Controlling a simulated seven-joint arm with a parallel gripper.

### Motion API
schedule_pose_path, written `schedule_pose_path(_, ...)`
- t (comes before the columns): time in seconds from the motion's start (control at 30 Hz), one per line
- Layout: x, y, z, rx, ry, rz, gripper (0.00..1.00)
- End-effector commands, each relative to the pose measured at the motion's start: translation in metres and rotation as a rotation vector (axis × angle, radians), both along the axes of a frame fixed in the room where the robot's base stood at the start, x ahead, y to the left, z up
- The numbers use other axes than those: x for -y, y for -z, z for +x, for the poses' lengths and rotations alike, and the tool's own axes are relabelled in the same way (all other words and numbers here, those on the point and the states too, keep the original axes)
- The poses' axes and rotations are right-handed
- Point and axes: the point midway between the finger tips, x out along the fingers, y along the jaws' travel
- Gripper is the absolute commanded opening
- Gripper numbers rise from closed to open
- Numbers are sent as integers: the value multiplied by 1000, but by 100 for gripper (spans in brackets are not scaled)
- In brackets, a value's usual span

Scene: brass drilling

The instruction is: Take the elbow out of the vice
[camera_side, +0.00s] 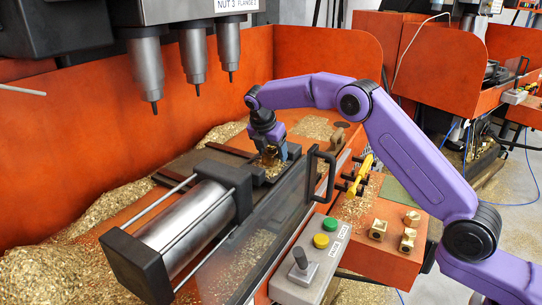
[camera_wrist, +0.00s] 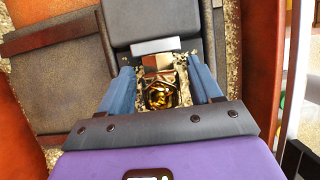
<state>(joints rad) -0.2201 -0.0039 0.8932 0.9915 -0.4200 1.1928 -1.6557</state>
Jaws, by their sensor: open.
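The brass elbow (camera_wrist: 160,88) sits at the vice among brass chips, its threaded opening facing the wrist camera. In the wrist view its far end is close against the pale jaw face (camera_wrist: 155,46) of the vice (camera_wrist: 145,20); I cannot tell if it is clamped. In the side view the elbow (camera_side: 269,159) shows small under my gripper. My gripper (camera_wrist: 160,68) is open, with one blue finger on each side of the elbow and visible gaps between. In the side view my gripper (camera_side: 270,150) reaches down at the vice, beside the steel cylinder (camera_side: 190,225).
Several drill spindles (camera_side: 146,68) hang at upper left. A clear guard with a black handle (camera_side: 320,172) stands along the front. A control box (camera_side: 311,258) and several brass fittings (camera_side: 378,229) sit in front, near a yellow tool (camera_side: 362,172). Chips are heaped around.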

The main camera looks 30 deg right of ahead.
Motion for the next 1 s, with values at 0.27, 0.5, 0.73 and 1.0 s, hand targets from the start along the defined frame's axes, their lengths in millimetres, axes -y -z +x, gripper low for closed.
schedule_pose_path(0.27,0,0,0,0,0,0,31)
schedule_pose_path(0.5,0,-4,1,4,0,0,0)
schedule_pose_path(0.73,0,-18,1,4,-1,-1,0)
schedule_pose_path(1.0,0,-35,1,6,-1,-1,0)
